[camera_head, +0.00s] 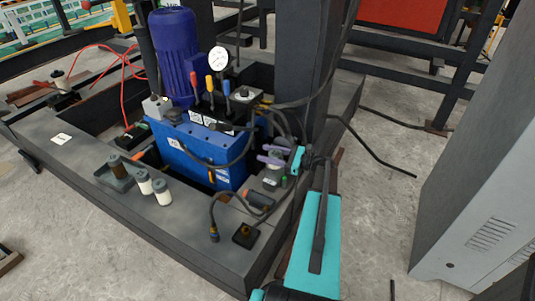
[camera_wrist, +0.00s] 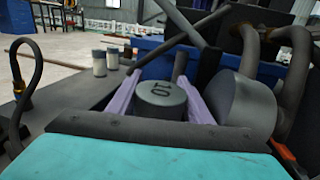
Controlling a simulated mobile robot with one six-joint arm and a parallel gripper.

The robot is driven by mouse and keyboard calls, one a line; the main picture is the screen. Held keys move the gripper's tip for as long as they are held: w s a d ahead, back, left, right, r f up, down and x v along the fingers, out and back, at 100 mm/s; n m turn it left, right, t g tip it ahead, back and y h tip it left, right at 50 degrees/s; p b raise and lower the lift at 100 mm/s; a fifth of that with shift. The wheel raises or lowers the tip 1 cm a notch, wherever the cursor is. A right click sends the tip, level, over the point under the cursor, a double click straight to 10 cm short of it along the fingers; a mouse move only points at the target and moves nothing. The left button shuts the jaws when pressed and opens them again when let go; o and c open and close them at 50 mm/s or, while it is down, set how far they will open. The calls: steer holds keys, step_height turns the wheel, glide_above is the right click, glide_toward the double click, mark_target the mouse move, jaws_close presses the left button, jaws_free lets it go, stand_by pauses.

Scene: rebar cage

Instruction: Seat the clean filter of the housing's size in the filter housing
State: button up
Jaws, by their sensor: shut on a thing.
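My gripper (camera_head: 271,154) has purple fingers and is at the right end of the blue power unit. In the wrist view its fingers (camera_wrist: 161,95) are shut on a dark grey cylinder (camera_wrist: 161,97) with a mark on its top that reads like 10. Its lower part is hidden, so I cannot tell if it is a filter or the housing's top.
A large grey cylinder (camera_wrist: 245,108) is close on the right of the fingers. Black hoses run around it. A hose with a brass fitting (camera_head: 214,235) and a small dark block (camera_head: 245,236) are on the front deck. The blue tank (camera_head: 200,150) stands behind.

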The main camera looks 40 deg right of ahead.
steer(key=shift+f, duration=1.25)
stand_by(0.3)
steer(key=o, duration=1.4)
steer(key=p+v, duration=0.2)
steer(key=v, duration=1.1)
steer(key=shift+s+d, duration=0.2)
steer(key=shift+s, duration=0.15)
